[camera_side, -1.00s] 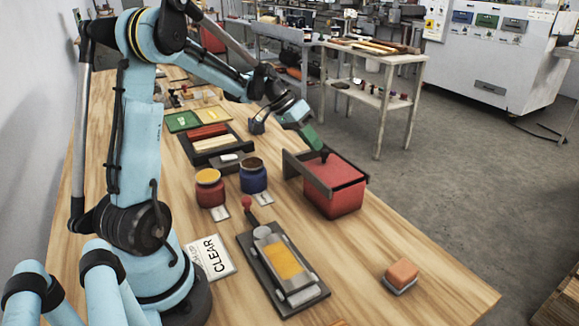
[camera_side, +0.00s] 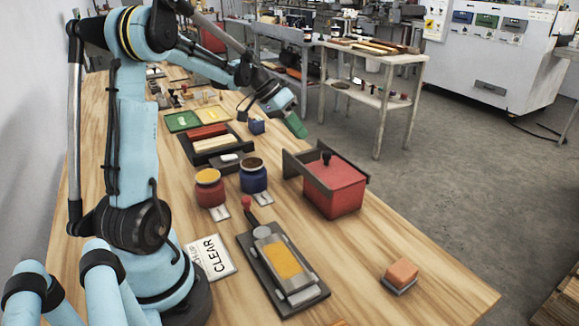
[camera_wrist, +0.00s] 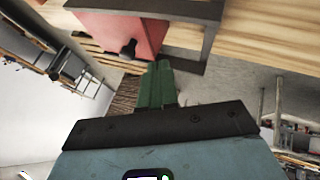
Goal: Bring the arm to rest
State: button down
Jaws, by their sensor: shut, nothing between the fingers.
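My gripper (camera_side: 296,126) has a light blue body and green fingers. It is in the air above and behind the red box, near the table's far right edge. The fingers are shut with nothing between them. In the wrist view the gripper (camera_wrist: 160,68) shows its green fingers together, pointing toward the red box (camera_wrist: 130,30) and its dark frame. In the side view the red box (camera_side: 335,192) has a black knob on top and a dark bracket (camera_side: 305,174) along its left side. A clear gap shows between fingers and box.
Two jars, one yellow-topped (camera_side: 209,188) and one blue (camera_side: 253,176), stand left of the box. A black fixture (camera_side: 262,272) with a yellow plate, a CLEAR card (camera_side: 210,258) and an orange block (camera_side: 402,273) lie nearer. A side table (camera_side: 386,58) stands behind. The right front tabletop is mostly clear.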

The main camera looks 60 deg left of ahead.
jog(key=v, duration=0.7)
jog(key=s+d+f+y, duration=0.1)
jog(key=s+d, duration=0.1)
jog(key=d, duration=0.6)
jog(key=s+d+f+m+t+y, duration=0.1)
jog(key=s+d+f+y, duration=0.1)
jog(key=d, duration=0.6)
jog(key=s+d+f+y, duration=0.1)
jog(key=s+d+f, duration=0.1)
jog(key=d, duration=0.6)
jog(key=shift+s+d+y, duration=0.25)
jog(key=shift+s+y, duration=0.05)
jog(key=shift+s, duration=0.4)
jog(key=shift+f, duration=0.1)
